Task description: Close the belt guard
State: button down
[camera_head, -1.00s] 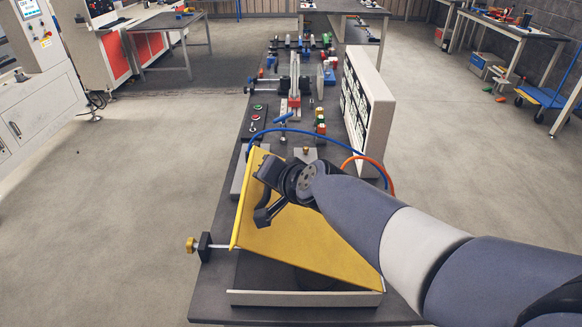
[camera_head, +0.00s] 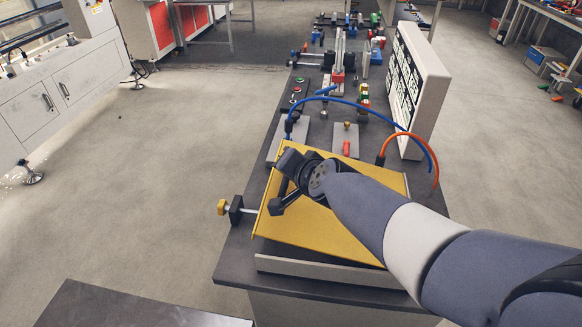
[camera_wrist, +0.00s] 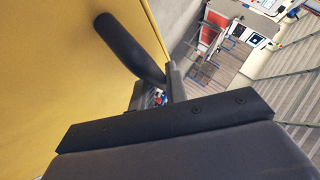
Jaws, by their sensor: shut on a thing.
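The yellow belt guard (camera_head: 325,232) sits over the front end of the dark bench, tilted at a shallow angle above a pale base rail (camera_head: 330,271). My gripper (camera_head: 283,194) is at the guard's upper left part, shut on its black handle. In the wrist view the yellow guard (camera_wrist: 60,70) fills the left side. The black bar handle (camera_wrist: 130,48) runs from its face to between my fingers (camera_wrist: 160,95). My wrist and arm hide part of the guard's right side, and what lies under the guard is hidden.
A brass-coloured knob (camera_head: 222,207) on a rod sticks out left of the guard. Behind it, blue (camera_head: 375,112) and orange hoses (camera_head: 410,136) arch over the bench (camera_head: 237,262). A white panel (camera_head: 425,85) stands at the right. The floor at left is open.

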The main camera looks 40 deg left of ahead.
jog(key=c, duration=1.4)
grip_release()
jog(key=shift+a, duration=0.1)
jog(key=p+v, duration=0.1)
jog(key=v, duration=1)
jog(key=shift+a, duration=0.15)
jog(key=b+x, duration=0.1)
jog(key=x, duration=0.9)
jog(key=shift+w+a+f, duration=0.2)
jog(key=shift+a, duration=0.05)
jog(key=shift+s+d+r, duration=0.1)
jog(key=shift+d, duration=0.05)
